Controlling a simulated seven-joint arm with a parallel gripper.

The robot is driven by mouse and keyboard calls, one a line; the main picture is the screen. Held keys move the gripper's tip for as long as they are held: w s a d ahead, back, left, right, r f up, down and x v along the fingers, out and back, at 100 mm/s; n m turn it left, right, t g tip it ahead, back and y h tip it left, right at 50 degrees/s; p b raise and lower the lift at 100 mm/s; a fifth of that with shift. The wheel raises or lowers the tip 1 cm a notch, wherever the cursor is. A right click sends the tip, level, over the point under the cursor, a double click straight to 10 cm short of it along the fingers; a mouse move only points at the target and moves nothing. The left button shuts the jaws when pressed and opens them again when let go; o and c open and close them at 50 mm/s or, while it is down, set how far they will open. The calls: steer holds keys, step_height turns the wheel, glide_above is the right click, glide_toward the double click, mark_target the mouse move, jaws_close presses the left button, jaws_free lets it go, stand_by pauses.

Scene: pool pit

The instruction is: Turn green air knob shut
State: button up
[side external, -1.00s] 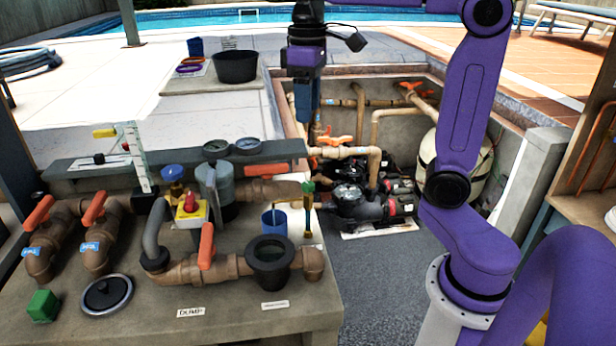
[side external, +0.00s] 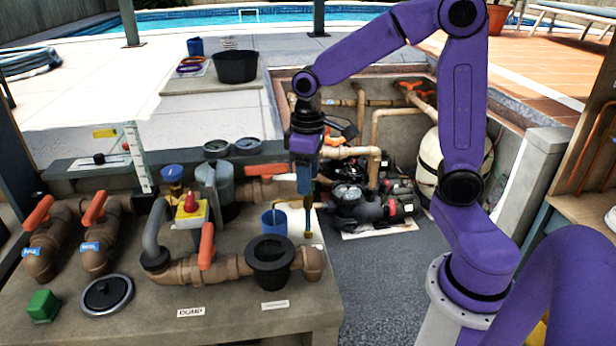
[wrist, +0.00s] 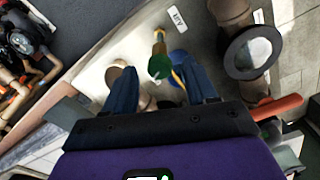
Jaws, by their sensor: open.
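The green air knob (wrist: 160,66) sits on a brass valve stem, seen in the wrist view next to a white label reading "AIR" (wrist: 176,18). In the side view the knob is hidden behind my fingers, but its brass stem (side external: 308,224) shows below them. My gripper (side external: 304,188) points down over the knob at the right edge of the bench. In the wrist view my gripper (wrist: 156,68) is open, with one blue finger on each side of the knob. I cannot tell whether either finger touches it.
A blue cup (side external: 274,223) stands close left of the stem. A black-rimmed strainer pot (side external: 270,262) and an orange-handled dump valve (side external: 206,247) sit in front. The pump pit (side external: 362,205) lies to the right.

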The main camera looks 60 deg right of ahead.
steer(key=shift+f, duration=0.35)
steer(key=shift+c, duration=0.3)
steer(key=c, duration=1)
